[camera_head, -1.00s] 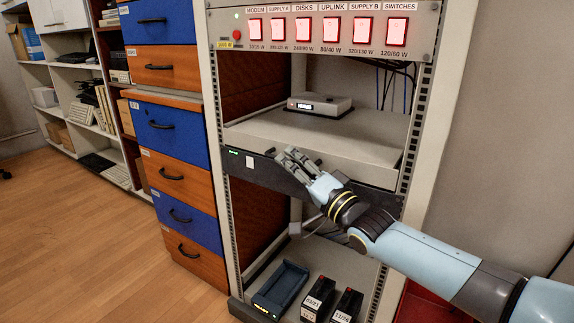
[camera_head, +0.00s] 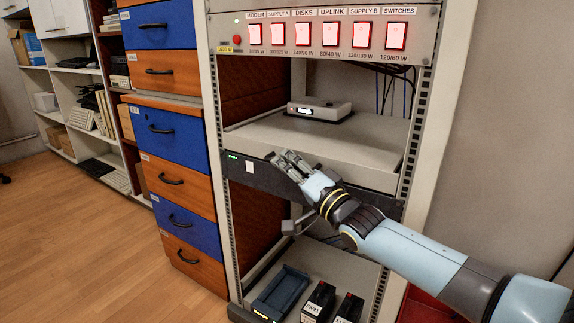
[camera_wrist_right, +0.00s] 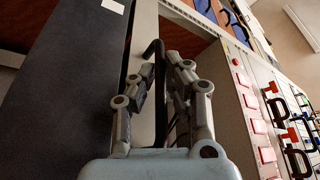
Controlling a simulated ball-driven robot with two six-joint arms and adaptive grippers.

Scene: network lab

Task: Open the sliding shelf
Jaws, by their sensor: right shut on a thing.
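The sliding shelf has a dark front panel (camera_head: 262,176) with a small green light at its left end and a white label. It sits in the rack below a pale shelf board. My right gripper (camera_head: 290,159) reaches this panel from the right and covers part of it. In the right wrist view, my right gripper (camera_wrist_right: 162,75) has its fingers closed around a black handle (camera_wrist_right: 154,48) beside the dark panel (camera_wrist_right: 60,90). How far the shelf stands out is hard to tell. My left gripper is not in view.
A small grey device (camera_head: 319,110) sits on the pale shelf board (camera_head: 350,140). A switch panel (camera_head: 325,40) with lit red switches is above. A blue-grey tray (camera_head: 281,292) and two black boxes stand at the rack's bottom. Blue and orange drawers (camera_head: 180,180) stand left. The floor (camera_head: 80,235) is clear.

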